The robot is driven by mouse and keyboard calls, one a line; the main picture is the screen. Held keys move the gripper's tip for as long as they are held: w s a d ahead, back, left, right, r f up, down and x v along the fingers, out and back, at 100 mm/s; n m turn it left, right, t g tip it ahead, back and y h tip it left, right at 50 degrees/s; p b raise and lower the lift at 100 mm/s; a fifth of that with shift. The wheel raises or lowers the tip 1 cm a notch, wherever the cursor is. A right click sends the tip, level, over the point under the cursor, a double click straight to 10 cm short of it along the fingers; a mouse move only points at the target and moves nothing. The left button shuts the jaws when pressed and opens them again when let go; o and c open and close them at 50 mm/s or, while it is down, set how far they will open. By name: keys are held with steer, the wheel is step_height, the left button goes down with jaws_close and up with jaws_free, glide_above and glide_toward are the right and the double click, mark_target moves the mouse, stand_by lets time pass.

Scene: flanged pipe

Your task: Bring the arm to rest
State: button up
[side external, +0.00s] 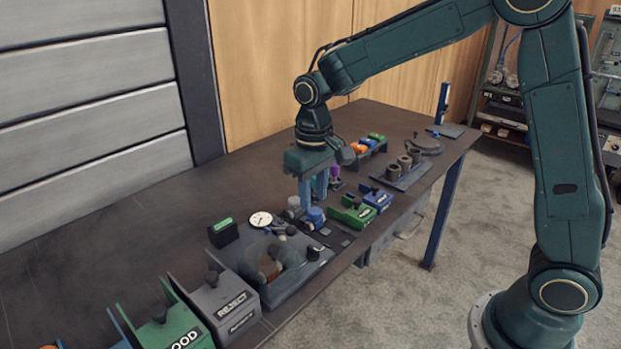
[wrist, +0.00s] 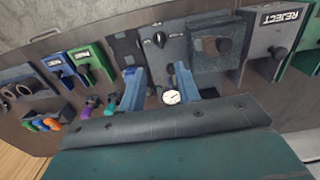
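My gripper (side external: 313,190) hangs pointing down over the middle of the dark workbench (side external: 95,215). Its two blue fingers stand apart in the wrist view (wrist: 160,84), and I see nothing held between them. A white-faced dial gauge (side external: 261,219) is on the bench to the left of the fingers; it also shows in the wrist view (wrist: 171,97), low between the fingers. A grey fixture block (side external: 296,277) with a brownish round part (side external: 269,267) lies to the lower left of my gripper. Whether the fingertips touch the small blue and grey parts below them is unclear.
The REJECT bin (side external: 235,308) and a green bin (side external: 182,328) line the bench's near left. Green (side external: 352,214) and blue (side external: 378,198) blocks sit right of my gripper. A rack of grey cylinders (side external: 403,172) stands further right. The bench's far left surface is bare.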

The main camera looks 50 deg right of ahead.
steer(key=s+d+r+t, duration=0.2)
steer(key=s+d+r, duration=0.1)
steer(key=s+r, duration=0.65)
steer(key=s+d+r+t, duration=0.1)
steer(key=s+d+t, duration=0.1)
steer(key=s, duration=1.2)
steer(key=shift+s+d+r+t, duration=0.15)
steer(key=shift+d+t, duration=0.1)
steer(key=shift+t, duration=0.55)
